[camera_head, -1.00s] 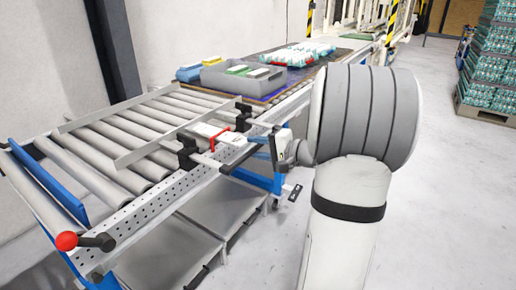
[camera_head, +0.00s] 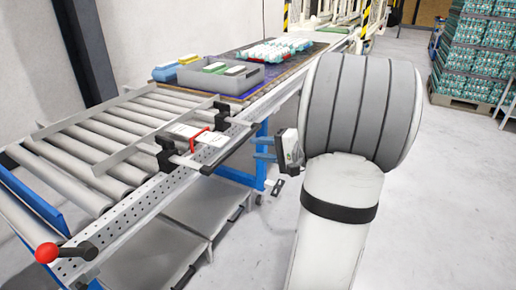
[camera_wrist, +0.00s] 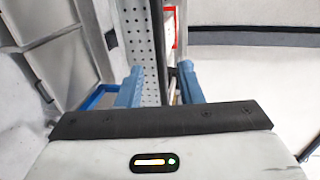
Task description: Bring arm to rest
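My arm stands at the right of centre in the head view, with its large grey-ringed joint (camera_head: 358,110) raised. My gripper (camera_head: 258,149) points left toward the conveyor's side rail, apart from it as far as I can tell. In the wrist view my gripper (camera_wrist: 160,84) has its two blue fingers spread, with nothing held between them. The perforated conveyor rail (camera_wrist: 139,42) shows beyond the fingers.
The roller conveyor (camera_head: 105,150) runs along the left, with a red ball knob (camera_head: 47,252) at its near end. A grey bin (camera_head: 232,84) and egg cartons (camera_head: 278,50) sit farther back. Stacked cartons on a pallet (camera_head: 462,104) stand at right. The floor (camera_head: 440,200) there is clear.

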